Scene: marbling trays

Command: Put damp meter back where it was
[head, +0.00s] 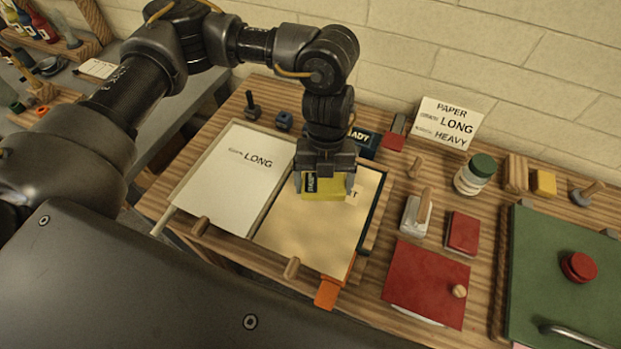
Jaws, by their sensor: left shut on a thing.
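My left gripper (324,180) points down over the right-hand cream sheet (312,235). It is shut on a small yellow block with a dark label (324,190), which looks like the damp meter. I cannot tell whether the meter touches the sheet or hangs just above it. The meter and the gripper hide most of the word on that sheet; only its last letter shows. A paler sheet reading LONG (235,170) lies to the left, in the same wooden frame. My right gripper is not in view.
A sign reading PAPER, LONG, HEAVY (447,120) stands at the back. Right of the sheets are a red board (427,283), a red block (462,233), a green-lidded jar (475,174) and a green board (560,250). Wooden pegs (292,268) stand along the front edge.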

